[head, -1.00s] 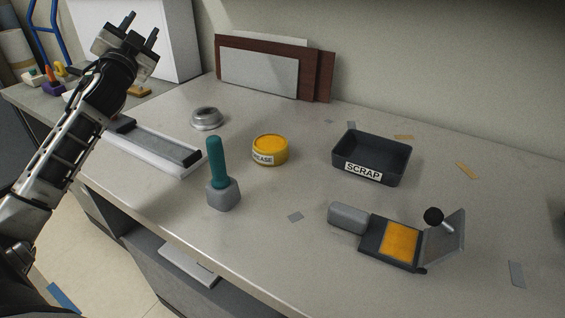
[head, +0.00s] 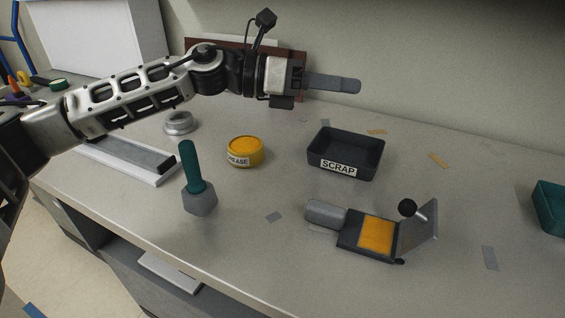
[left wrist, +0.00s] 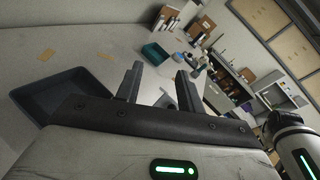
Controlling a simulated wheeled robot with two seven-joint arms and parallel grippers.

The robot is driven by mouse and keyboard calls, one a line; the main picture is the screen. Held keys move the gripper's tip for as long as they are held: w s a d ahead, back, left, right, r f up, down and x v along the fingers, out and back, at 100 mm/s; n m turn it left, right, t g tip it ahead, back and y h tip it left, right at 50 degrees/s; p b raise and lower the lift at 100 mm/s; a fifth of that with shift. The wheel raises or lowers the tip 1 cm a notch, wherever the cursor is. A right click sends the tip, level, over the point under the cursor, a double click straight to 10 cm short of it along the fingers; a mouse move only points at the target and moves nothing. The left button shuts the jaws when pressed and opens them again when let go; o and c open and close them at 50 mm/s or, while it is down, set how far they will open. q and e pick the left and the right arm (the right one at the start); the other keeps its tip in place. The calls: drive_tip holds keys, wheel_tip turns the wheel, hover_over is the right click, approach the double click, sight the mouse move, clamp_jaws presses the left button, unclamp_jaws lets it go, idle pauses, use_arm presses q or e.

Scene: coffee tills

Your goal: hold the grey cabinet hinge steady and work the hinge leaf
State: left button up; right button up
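The grey cabinet hinge (head: 347,239) lies on the bench at front right in the head view. It has a rounded grey block at its left end, an orange pad in the middle and a leaf (head: 420,229) standing tilted up at its right end, with a black ball knob (head: 407,208). My left gripper (head: 358,86) is above the back of the bench, pointing right, well apart from the hinge. In the left wrist view its two fingers (left wrist: 159,72) are spread with nothing held between them. My right gripper is out of view.
A black SCRAP tray (head: 345,168) sits behind the hinge. A yellow grease tin (head: 245,152), a teal-handled tool with a grey block (head: 198,198) and a metal dish (head: 178,122) stand to the left. A teal bin (head: 549,205) is at the right edge. Bench around the hinge is mostly clear.

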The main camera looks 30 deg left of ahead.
use_arm(q)
drive_tip(key=s+f+m+g+y, duration=0.3)
drive_tip(key=s+f+m+g, duration=0.1)
drive_tip(key=f+m, duration=0.25)
drive_tip(key=m+g+y, duration=0.2)
drive_tip(key=y, duration=0.1)
approach(312, 202)
drive_tip(key=x, duration=0.2)
drive_tip(key=shift+d+f, duration=0.1)
drive_tip(key=shift+d, duration=0.25)
drive_tip(key=x, duration=0.7)
drive_tip(key=shift+d+f, duration=0.2)
drive_tip(key=shift+f, duration=0.15)
clamp_jaws()
drive_tip(key=shift+s+f, duration=0.1)
drive_tip(key=shift+o, duration=0.8)
unclamp_jaws()
